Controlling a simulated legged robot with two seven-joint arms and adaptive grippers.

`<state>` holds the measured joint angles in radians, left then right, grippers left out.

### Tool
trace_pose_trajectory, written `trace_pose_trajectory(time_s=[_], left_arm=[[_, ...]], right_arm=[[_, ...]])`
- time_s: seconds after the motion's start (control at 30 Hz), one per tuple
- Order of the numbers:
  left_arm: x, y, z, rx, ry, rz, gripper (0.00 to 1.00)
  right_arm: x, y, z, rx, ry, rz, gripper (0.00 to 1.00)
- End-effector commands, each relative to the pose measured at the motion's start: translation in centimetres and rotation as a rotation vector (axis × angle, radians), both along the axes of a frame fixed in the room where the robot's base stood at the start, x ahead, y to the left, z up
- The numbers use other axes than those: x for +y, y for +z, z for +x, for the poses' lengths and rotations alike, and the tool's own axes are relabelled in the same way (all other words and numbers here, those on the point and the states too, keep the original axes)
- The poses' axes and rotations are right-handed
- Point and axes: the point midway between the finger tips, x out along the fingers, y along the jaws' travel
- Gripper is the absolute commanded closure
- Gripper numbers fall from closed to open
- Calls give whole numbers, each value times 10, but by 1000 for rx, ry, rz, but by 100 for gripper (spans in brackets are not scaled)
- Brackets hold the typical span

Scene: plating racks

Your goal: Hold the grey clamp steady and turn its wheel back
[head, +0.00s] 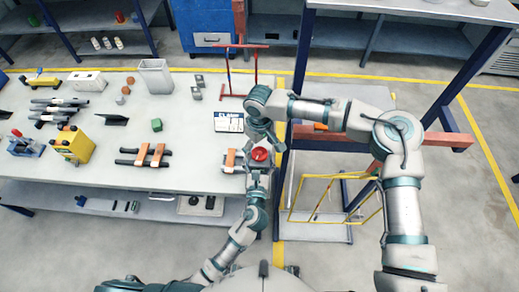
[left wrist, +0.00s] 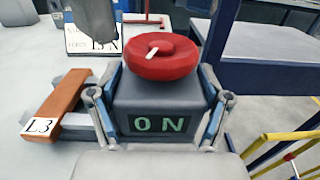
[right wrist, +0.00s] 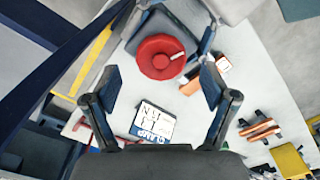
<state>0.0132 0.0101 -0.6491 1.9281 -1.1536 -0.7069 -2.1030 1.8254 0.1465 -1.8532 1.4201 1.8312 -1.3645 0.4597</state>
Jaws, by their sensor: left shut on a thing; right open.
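The grey clamp (left wrist: 160,95) is a dark block with a green "ON" on its front in the left wrist view. Its red wheel (left wrist: 160,58) sits on top and bears a white mark; it also shows in the head view (head: 260,155). My left gripper (left wrist: 160,112) is shut on the clamp block, one finger on each side. My right gripper (right wrist: 160,78) is open and empty, pointing down towards the wheel (right wrist: 160,58) from the card side. The wheel lies just beyond its fingertips in the right wrist view; I see no contact.
A clamp card (head: 229,121) stands behind the clamp. An orange holder labelled L3 (left wrist: 58,105) is close at its left. A blue rack post (head: 290,150) and a yellow frame (head: 330,198) are to the right. Racks and a yellow box (head: 74,146) occupy the table's left.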

Motion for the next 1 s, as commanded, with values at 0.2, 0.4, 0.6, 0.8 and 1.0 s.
trace_pose_trajectory(time_s=[0.2,0.4,0.6,0.8,1.0], left_arm=[[0,0,0,0,0,0,88],[0,0,0,0,0,0,88],[0,0,0,0,0,0,88],[0,0,0,0,0,0,88],[0,0,0,0,0,0,88]], right_arm=[[0,-21,0,0,1,0,15],[0,-23,0,-1,1,1,15],[0,-23,0,-1,1,1,43],[0,-23,0,-1,0,0,76],[1,-24,-1,3,83,4,76]])
